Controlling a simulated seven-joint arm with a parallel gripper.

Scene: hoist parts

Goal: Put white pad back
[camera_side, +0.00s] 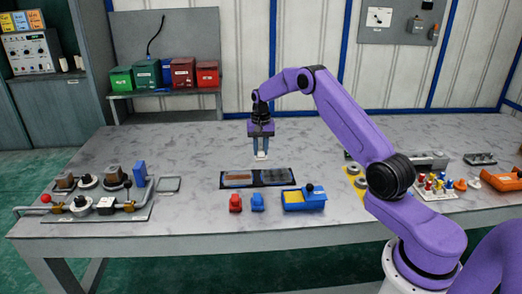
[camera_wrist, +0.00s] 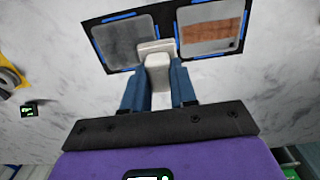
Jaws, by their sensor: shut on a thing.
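My gripper (camera_side: 261,150) hangs pointing down above the middle of the table. Its blue fingers are shut on the white pad (camera_side: 261,157), which shows just below the fingertips. In the wrist view the white pad (camera_wrist: 157,68) sits between the two blue fingers (camera_wrist: 157,84), with its far end widening beyond them. A black mat (camera_side: 256,170) with two panels lies under and in front of the gripper. The wrist view shows a grey panel (camera_wrist: 122,42) and a panel with a brown face (camera_wrist: 212,32) on it. The pad appears to be above the mat, apart from it.
The table behind the mat is clear.

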